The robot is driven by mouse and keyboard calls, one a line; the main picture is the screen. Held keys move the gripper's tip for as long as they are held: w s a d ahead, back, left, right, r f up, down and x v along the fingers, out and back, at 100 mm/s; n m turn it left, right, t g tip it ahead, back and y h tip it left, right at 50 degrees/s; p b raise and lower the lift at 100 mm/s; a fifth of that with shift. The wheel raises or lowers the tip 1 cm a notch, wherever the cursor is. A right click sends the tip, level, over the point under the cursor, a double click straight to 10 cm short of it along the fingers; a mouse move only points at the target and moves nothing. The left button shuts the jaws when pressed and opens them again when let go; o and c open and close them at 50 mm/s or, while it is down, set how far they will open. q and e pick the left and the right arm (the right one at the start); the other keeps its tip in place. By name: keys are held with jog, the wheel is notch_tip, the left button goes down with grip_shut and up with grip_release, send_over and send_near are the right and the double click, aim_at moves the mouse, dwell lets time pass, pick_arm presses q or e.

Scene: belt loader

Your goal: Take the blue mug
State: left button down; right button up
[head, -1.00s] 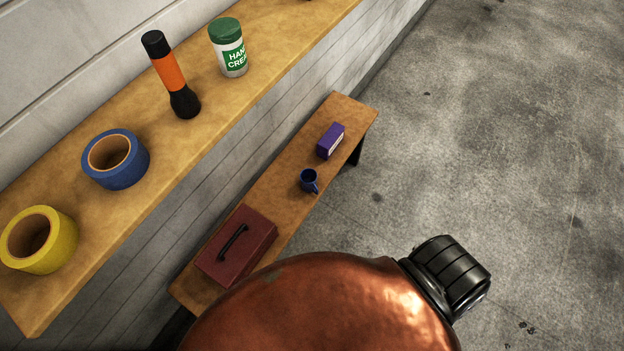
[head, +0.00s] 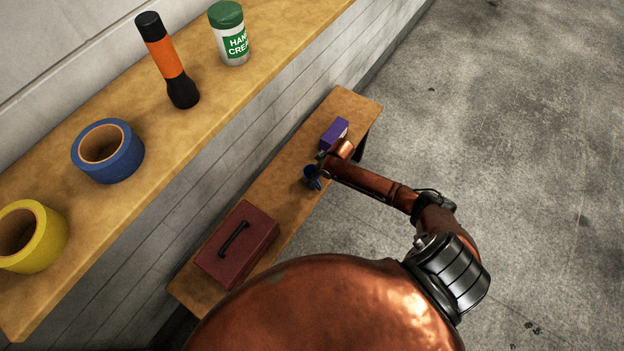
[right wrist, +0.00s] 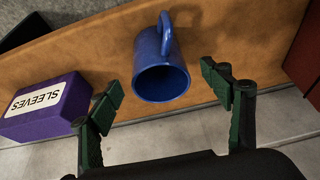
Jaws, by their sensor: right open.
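The blue mug (head: 310,177) stands on the low wooden bench in the head view, partly hidden by my right arm. In the right wrist view the blue mug (right wrist: 161,77) is ahead of my right gripper (right wrist: 164,92), with its handle at the far side. The gripper's two green-padded fingers are spread apart, one toward each side of the mug. I see no clear contact between fingers and mug. In the head view my right gripper (head: 319,167) is small and close to the mug. My left gripper is not in view.
A purple SLEEVES box (right wrist: 47,107) sits beside the mug, close to one finger. A dark red toolbox (head: 237,243) is on the same bench (head: 285,197). The higher shelf (head: 150,135) holds tape rolls, a flashlight and hand cream. The floor right is clear.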

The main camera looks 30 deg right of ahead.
aim_at(308, 170)
jog(key=b+x, duration=0.1)
jog(key=x, duration=0.3)
jog(key=shift+s+f+b, duration=0.1)
jog(key=shift+b, duration=0.2)
jog(key=shift+w+f, duration=0.2)
jog(key=shift+f, duration=0.05)
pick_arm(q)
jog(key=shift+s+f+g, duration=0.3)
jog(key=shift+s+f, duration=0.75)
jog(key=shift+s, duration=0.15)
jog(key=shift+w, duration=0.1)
pick_arm(e)
jog(key=shift+c, duration=0.5)
jog(key=c, duration=0.3)
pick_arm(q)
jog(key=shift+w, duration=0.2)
pick_arm(e)
jog(key=c, duration=1.1)
